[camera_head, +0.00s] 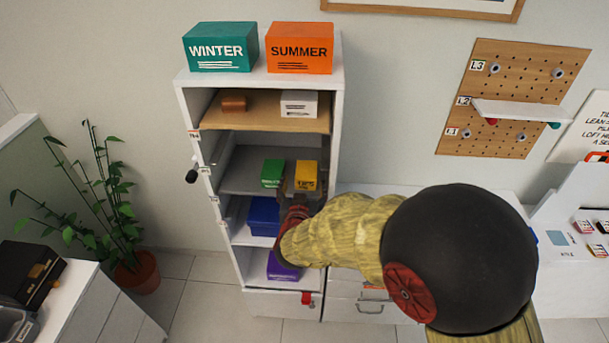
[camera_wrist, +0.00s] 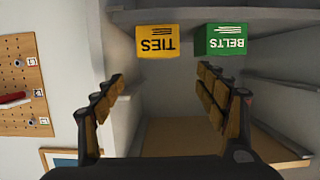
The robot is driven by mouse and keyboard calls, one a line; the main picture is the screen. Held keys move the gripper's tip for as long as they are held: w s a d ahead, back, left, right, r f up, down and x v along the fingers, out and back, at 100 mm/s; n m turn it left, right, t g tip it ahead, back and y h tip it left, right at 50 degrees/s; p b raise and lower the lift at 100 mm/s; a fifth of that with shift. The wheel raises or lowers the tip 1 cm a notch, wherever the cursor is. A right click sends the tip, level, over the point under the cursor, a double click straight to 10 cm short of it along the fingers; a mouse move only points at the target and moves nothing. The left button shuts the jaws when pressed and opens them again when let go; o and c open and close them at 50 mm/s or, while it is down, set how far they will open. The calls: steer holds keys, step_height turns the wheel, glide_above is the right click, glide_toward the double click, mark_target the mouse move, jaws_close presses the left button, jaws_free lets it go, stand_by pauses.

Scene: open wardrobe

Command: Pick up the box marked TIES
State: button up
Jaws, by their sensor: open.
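The yellow box marked TIES (camera_head: 307,172) stands on a middle shelf of the open wardrobe, to the right of a green box (camera_head: 272,172). In the wrist view, which is upside down, the yellow TIES box (camera_wrist: 157,43) is ahead between the lines of my fingers, and the green box reads BELTS (camera_wrist: 222,40). My gripper (camera_wrist: 162,76) is open and empty, with its fingertips short of the TIES box. In the head view my gripper (camera_head: 292,188) is in front of the two boxes and covers part of their lower area.
The wardrobe's right side wall (camera_wrist: 124,70) stands close beside my gripper. A blue box (camera_head: 263,215) and a purple box (camera_head: 282,267) are on lower shelves. A wooden shelf (camera_head: 260,112) lies above. WINTER (camera_head: 220,48) and SUMMER (camera_head: 299,48) boxes sit on top.

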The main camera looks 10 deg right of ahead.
mark_target(306, 170)
steer(key=x, duration=0.6)
steer(key=shift+w+f, duration=0.15)
steer(key=shift+w, duration=0.05)
steer(key=x, duration=0.5)
steer(key=shift+s+d+f+b, duration=0.1)
steer(key=shift+f+b, duration=0.05)
steer(key=shift+b, duration=0.2)
steer(key=c, duration=0.3)
steer(key=c, duration=1)
